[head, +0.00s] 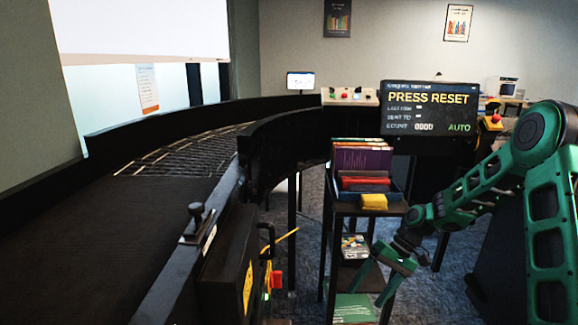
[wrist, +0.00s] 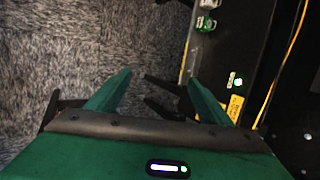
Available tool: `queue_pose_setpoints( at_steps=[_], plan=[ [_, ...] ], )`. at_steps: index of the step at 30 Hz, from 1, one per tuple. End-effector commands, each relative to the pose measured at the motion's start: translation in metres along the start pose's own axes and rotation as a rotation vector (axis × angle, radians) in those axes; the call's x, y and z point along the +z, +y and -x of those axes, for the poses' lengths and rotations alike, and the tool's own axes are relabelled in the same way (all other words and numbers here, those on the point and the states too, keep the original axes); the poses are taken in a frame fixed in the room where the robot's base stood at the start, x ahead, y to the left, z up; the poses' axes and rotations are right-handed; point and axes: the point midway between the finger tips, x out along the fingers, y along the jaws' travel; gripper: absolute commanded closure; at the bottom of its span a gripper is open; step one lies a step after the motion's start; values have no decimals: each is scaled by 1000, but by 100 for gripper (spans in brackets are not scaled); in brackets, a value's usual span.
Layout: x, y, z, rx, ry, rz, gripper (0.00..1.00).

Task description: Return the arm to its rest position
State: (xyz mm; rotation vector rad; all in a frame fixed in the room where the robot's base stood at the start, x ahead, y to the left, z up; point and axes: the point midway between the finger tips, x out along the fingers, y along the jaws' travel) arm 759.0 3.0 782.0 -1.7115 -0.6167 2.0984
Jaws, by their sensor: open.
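My green arm reaches in from the right in the head view, bent at its elbow, with its end pointing down. My gripper (head: 372,278) is open and hangs in front of the black shelf stand. In the wrist view my gripper (wrist: 157,85) shows its two green fingers spread apart with nothing between them. Below them are grey carpet (wrist: 95,45) and some dark bars that I cannot identify.
The black roller conveyor (head: 110,215) fills the left and curves to the back. A stand holds several books (head: 362,160) and a yellow item (head: 373,201). A screen (head: 430,108) reads "PRESS RESET" and "AUTO". A control box (head: 349,96) sits beside it.

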Motion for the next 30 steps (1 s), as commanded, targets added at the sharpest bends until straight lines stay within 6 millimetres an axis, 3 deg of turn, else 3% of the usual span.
queue_pose_setpoints(
  at_steps=[11, 18, 24, 30],
  plan=[
    [86, 25, 90, 278, 60, -133, 27],
    [153, 34, 140, 402, 121, -239, 27],
    [214, 37, 170, 472, 180, -335, 27],
    [277, 39, 188, 508, 243, -430, 27]
  ],
)
